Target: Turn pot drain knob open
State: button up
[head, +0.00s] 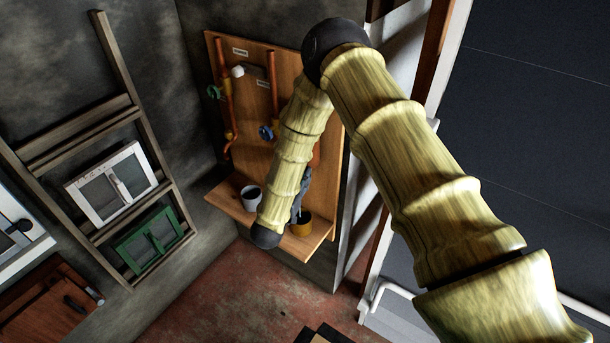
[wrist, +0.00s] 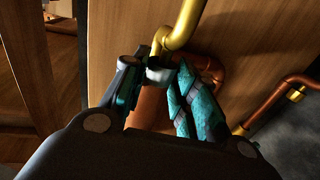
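In the wrist view my gripper (wrist: 163,76) has its two teal-padded fingers apart. A small silver-grey piece (wrist: 160,74), which may be the drain knob, sits between the fingertips below a brass pipe (wrist: 185,25). I cannot tell whether the fingers touch it. A copper-coloured pipe or pot body (wrist: 150,108) shows behind and below the fingers.
A wooden rack (head: 75,145) with small cabinets leans at the left.

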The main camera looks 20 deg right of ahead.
jog(key=o, duration=0.3)
jog(key=v, duration=1.2)
dwell(0.4)
